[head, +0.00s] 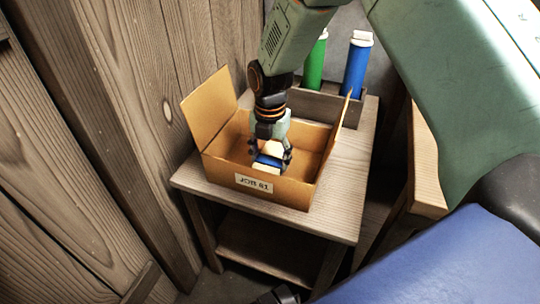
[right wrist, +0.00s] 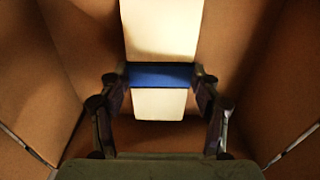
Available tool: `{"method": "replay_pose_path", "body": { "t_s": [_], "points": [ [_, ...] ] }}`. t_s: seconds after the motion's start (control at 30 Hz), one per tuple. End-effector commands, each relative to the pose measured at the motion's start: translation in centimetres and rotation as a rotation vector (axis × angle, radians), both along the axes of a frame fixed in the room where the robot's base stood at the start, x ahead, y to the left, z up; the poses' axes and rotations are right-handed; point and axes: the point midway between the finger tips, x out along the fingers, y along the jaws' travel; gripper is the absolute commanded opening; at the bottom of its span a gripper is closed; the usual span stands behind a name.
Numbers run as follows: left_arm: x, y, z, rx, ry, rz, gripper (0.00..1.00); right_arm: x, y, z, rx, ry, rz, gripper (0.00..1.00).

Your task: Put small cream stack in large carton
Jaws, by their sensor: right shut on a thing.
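The large carton (head: 222,172) is an open cardboard box with raised flaps and a label reading "JOB 81", standing on a small wooden table. My right gripper (head: 270,160) reaches down inside it. The gripper is shut on the small cream stack (head: 267,168), cream pieces with a blue band around the middle. In the right wrist view the stack (right wrist: 160,103) sits between the two fingers, which press on the blue band. Carton walls surround it there. I cannot tell whether the stack touches the carton floor. My left gripper is not in view.
A wooden holder (head: 312,104) with a green cylinder (head: 316,62) and a blue cylinder (head: 356,68) stands behind the carton. The wooden table (head: 345,185) has bare top to the right. A plank wall (head: 110,90) rises close on the left.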

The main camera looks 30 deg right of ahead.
Motion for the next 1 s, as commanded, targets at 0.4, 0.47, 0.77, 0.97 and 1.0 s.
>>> {"method": "replay_pose_path", "body": {
  "t_s": [0.4,0.47,0.77,0.97,1.0],
  "points": [
    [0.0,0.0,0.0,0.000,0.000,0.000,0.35,0.0,0.0,0.0,0.000,0.000,0.000,0.86],
    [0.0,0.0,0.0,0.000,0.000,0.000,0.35,0.0,0.0,0.0,0.000,0.000,0.000,0.86],
    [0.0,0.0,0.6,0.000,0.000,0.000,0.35,0.0,0.0,1.7,0.000,-0.001,0.000,0.86],
    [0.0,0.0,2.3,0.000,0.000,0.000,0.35,0.1,0.0,5.9,0.000,-0.003,0.000,0.86],
    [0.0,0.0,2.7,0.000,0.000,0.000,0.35,0.1,0.0,6.8,0.000,-0.003,0.000,0.86]
  ]
}}
